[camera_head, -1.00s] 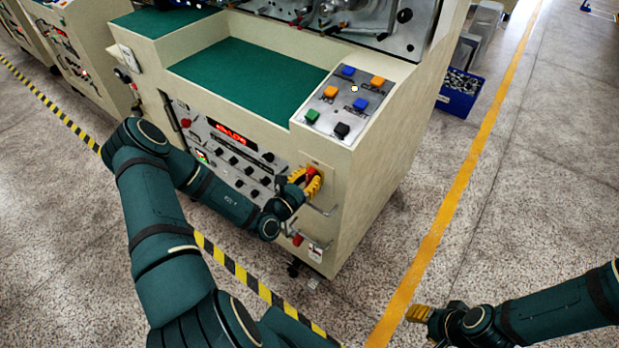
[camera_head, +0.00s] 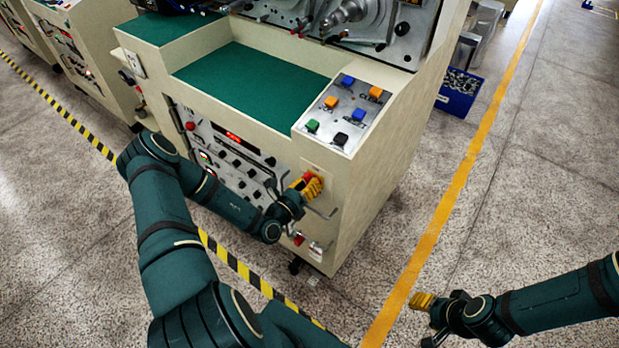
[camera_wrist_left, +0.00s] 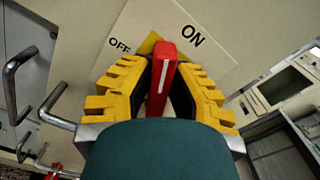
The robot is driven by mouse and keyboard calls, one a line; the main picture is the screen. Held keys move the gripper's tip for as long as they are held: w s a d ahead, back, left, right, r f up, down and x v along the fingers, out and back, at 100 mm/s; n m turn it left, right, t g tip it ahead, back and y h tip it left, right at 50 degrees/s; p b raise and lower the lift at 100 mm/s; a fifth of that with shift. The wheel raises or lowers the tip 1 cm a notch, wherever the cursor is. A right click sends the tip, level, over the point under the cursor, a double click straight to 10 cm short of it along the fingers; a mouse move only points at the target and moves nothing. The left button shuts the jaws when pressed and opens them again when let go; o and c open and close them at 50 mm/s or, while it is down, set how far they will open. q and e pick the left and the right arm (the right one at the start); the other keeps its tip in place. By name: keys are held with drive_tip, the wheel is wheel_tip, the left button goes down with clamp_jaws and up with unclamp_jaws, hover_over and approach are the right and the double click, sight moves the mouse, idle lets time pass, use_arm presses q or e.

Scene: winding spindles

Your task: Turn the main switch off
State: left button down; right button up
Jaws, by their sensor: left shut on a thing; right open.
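The main switch has a red handle (camera_wrist_left: 162,72) with a white line. It stands in front of a pale plate (camera_wrist_left: 225,50) marked OFF at left and ON at right. In the left wrist view the handle's top lies between the two words. My left gripper (camera_wrist_left: 160,85) is shut on the handle, one yellow finger on each side. In the head view my left gripper (camera_head: 308,186) is at the cabinet's front panel, with a bit of the red handle (camera_head: 308,177) showing. My right gripper (camera_head: 422,301) is open and empty above the floor.
Metal bar handles (camera_wrist_left: 20,85) stick out beside the switch. The control panel (camera_head: 235,160) with knobs and a lit red display is left of it. Coloured buttons (camera_head: 345,105) sit on the cabinet top.

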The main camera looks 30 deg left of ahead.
use_arm(q)
drive_tip(key=n+p, duration=0.1)
drive_tip(key=n, duration=0.2)
drive_tip(key=shift+a+n+p, duration=0.1)
drive_tip(key=shift+n+p, duration=0.65)
drive_tip(key=shift+n, duration=0.55)
drive_tip(key=n, duration=0.3)
drive_tip(key=shift+f+n+p, duration=0.15)
drive_tip(key=shift+n+p, duration=0.15)
drive_tip(key=shift+p, duration=0.05)
drive_tip(key=shift+f+n, duration=0.15)
drive_tip(key=shift+n, duration=1.35)
drive_tip(key=shift+w, duration=0.1)
drive_tip(key=c, duration=0.9)
unclamp_jaws()
drive_tip(key=shift+a, duration=0.1)
